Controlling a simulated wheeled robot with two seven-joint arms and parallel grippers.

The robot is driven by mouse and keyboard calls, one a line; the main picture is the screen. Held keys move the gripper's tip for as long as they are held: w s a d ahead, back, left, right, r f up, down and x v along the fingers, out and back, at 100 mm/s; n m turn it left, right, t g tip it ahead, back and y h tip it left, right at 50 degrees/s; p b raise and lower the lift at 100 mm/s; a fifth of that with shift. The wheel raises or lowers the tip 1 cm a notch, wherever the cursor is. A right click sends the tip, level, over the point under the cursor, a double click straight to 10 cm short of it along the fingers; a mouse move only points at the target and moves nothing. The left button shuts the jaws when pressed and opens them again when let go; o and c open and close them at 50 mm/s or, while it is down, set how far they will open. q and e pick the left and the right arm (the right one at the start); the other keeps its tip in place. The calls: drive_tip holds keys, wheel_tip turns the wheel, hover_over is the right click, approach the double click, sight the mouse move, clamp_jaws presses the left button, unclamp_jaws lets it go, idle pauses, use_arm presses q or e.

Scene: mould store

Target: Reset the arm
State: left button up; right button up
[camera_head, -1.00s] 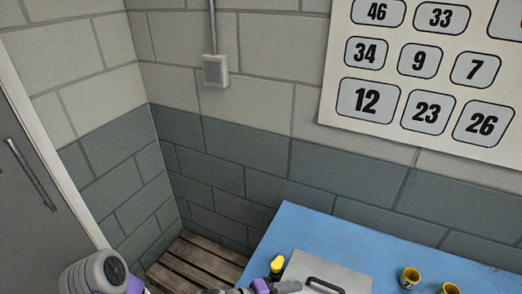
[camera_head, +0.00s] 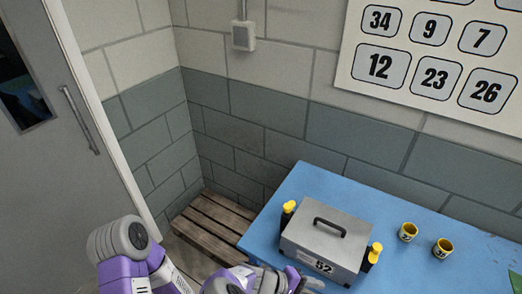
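My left arm comes in from the bottom left, purple and grey. My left gripper (camera_head: 300,284) shows at the bottom edge, just in front of the grey box on the blue table; its fingers are partly cut off, so I cannot tell whether it is open or shut. I cannot tell whether it touches the box. My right arm and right gripper are not in view.
A blue table (camera_head: 300,183) carries a grey box (camera_head: 305,236) with a black handle and the number 52, yellow-topped pieces at its sides, and two yellow cups (camera_head: 407,232) (camera_head: 443,248). A wooden pallet (camera_head: 213,222) lies left of the table. A grey door (camera_head: 60,170) is at left.

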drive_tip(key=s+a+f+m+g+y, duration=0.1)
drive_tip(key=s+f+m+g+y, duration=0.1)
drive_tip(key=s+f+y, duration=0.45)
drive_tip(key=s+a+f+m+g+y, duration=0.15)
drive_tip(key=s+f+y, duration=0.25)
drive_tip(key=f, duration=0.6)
use_arm(q)
drive_tip(key=shift+s+r, duration=0.15)
drive_tip(key=shift+s, duration=0.25)
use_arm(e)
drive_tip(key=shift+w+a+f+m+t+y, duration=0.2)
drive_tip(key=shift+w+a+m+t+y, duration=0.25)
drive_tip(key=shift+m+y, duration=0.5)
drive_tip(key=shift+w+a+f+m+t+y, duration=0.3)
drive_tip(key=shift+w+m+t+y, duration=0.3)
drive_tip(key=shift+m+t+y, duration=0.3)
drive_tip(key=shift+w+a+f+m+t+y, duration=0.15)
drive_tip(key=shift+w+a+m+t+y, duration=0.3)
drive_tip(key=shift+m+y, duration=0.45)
use_arm(q)
drive_tip(key=shift+s, duration=0.1)
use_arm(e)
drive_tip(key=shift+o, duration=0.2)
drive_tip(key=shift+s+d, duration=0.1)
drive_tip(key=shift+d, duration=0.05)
